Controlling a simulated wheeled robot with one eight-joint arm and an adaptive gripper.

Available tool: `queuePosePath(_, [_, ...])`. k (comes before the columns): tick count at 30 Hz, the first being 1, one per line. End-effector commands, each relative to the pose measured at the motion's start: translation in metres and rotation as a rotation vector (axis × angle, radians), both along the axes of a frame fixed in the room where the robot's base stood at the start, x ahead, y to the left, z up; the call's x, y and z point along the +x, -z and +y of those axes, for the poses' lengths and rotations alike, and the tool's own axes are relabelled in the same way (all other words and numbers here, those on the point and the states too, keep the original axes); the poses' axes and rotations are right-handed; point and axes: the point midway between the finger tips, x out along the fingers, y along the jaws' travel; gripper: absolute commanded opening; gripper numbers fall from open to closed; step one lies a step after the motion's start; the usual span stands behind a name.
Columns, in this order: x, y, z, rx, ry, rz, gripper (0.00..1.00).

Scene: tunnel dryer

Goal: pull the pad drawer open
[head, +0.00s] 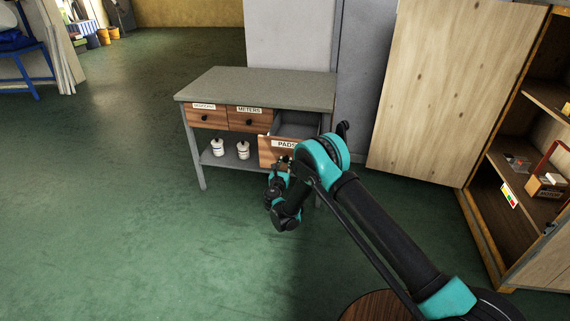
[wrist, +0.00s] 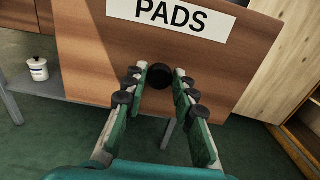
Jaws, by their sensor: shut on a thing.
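The pad drawer (head: 268,149) is the right-hand drawer of the grey-topped bench, with a wooden front and a PADS label. It stands pulled out from the bench, and its grey inside shows behind the front. In the wrist view the drawer front (wrist: 97,50) fills the upper middle, with a round black knob (wrist: 159,75) below the label. My gripper (wrist: 160,82) is at the knob, with its fingers on either side, shut on it. In the head view my gripper (head: 284,162) is at the drawer front, partly hidden by my arm.
The bench (head: 258,88) also has a METERS drawer (head: 249,119) and another labelled drawer (head: 206,116), both closed. An open wooden cabinet (head: 515,190) stands at right. The green floor at left is clear.

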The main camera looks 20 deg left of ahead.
Motion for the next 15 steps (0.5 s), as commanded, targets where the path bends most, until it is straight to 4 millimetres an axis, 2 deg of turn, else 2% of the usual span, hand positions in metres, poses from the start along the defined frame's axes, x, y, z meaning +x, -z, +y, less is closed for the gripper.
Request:
queuePosePath(11, [0.0001, -0.0003, 0.0, -0.001, 0.0, 0.0, 0.0])
queuePosePath(12, [0.0001, -0.0003, 0.0, -0.001, 0.0, 0.0, 0.31])
queuePosePath(15, [0.0001, -0.0002, 0.0, -0.001, 0.0, 0.0, 0.44])
